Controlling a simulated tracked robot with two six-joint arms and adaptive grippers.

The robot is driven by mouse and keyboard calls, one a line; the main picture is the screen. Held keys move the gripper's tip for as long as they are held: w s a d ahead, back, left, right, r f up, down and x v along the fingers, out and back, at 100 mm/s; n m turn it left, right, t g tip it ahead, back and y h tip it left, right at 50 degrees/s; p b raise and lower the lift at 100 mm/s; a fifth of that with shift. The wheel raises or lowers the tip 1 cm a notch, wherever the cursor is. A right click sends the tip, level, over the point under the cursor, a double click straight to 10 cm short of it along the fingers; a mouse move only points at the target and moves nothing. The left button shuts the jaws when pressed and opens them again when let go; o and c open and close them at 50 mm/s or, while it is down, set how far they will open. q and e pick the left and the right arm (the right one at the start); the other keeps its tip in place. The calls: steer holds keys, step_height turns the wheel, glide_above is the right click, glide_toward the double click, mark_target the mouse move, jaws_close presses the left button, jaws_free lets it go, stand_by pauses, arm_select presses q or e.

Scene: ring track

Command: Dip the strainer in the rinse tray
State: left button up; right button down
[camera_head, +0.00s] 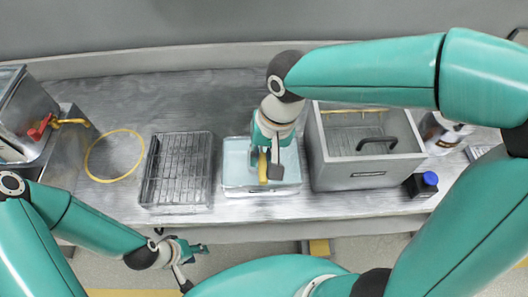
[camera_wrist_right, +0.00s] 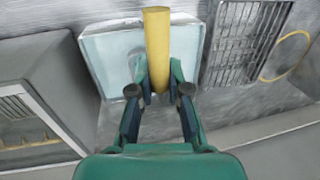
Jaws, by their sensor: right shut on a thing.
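The rinse tray (camera_head: 234,180) is a shallow pale tray with light blue inside, at the middle of the counter; it also shows in the right wrist view (camera_wrist_right: 97,58). My right gripper (camera_head: 264,160) is above the tray, shut on a yellow bar, which looks like the strainer's handle (camera_head: 263,168). In the right wrist view the bar (camera_wrist_right: 157,45) stands out between the fingers of my right gripper (camera_wrist_right: 160,92). The strainer's head cannot be made out, so I cannot tell whether it touches the tray. My left gripper (camera_head: 197,262) is open and empty in front of the counter.
A wire rack (camera_head: 178,170) stands left of the tray. A grey box (camera_head: 368,170) with a black handle stands close on its right. A yellow ring (camera_head: 115,156) lies further left, near a metal unit with a red tap (camera_head: 40,128). A blue-capped item (camera_head: 425,182) is right.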

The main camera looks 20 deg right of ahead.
steer(key=shift+f+b, duration=1.75)
steer(key=shift+f, duration=0.5)
steer(key=shift+r, duration=0.15)
steer(key=shift+r+p, duration=3.75)
steer(key=shift+r, duration=0.65)
steer(key=shift+r+p, duration=1.65)
steer(key=shift+r, duration=0.35)
steer(key=shift+f, duration=0.1)
